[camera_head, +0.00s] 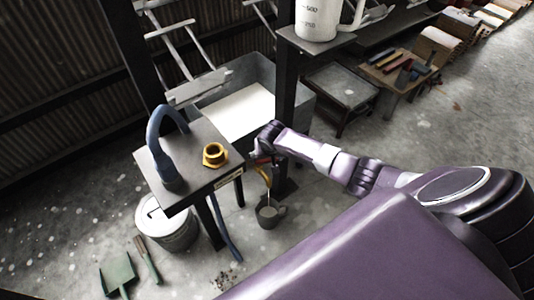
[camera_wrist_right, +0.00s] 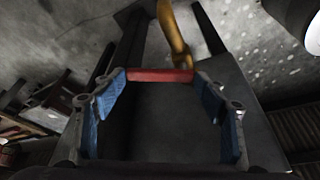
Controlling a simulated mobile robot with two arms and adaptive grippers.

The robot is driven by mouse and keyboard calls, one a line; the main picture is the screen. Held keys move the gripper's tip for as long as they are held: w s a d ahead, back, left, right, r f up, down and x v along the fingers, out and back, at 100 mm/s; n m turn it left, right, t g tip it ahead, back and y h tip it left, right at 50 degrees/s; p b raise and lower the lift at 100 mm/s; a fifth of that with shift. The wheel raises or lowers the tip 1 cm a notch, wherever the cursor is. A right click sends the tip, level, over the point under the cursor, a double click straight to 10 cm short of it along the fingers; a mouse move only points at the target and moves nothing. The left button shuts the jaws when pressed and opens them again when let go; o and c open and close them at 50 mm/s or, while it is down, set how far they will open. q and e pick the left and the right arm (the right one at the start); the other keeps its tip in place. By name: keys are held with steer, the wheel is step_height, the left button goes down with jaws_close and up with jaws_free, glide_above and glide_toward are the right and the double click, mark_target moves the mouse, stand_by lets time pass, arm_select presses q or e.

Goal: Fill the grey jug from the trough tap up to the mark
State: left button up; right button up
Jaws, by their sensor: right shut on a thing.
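The grey jug (camera_head: 267,216) stands upright on the floor below the table edge, its handle to the right. The yellow tap spout (camera_head: 265,176) points down above it and also shows in the right wrist view (camera_wrist_right: 174,32). A thin pale line, like a water stream, runs from the spout to the jug. The water level and the mark are too small to make out. My right gripper (camera_head: 262,157) is shut on the red tap handle (camera_wrist_right: 160,75), which spans its blue fingertips in the right wrist view. My left gripper is not in view.
The small table (camera_head: 215,178) carries a blue curved pipe (camera_head: 158,150) and a brass fitting (camera_head: 214,154). A lidded bucket (camera_head: 170,228), green dustpan (camera_head: 117,275) and brush (camera_head: 148,260) are at the lower left. A grey trough (camera_head: 290,103) stands behind; a white measuring jug (camera_head: 318,22) sits above.

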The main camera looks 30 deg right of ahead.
steer(key=shift+a, duration=0.1)
steer(key=o, duration=1.4)
steer(key=shift+s, duration=0.1)
steer(key=shift+r, duration=0.1)
steer(key=v, duration=1.1)
steer(key=shift+r, duration=0.4)
steer(key=shift+s, duration=0.15)
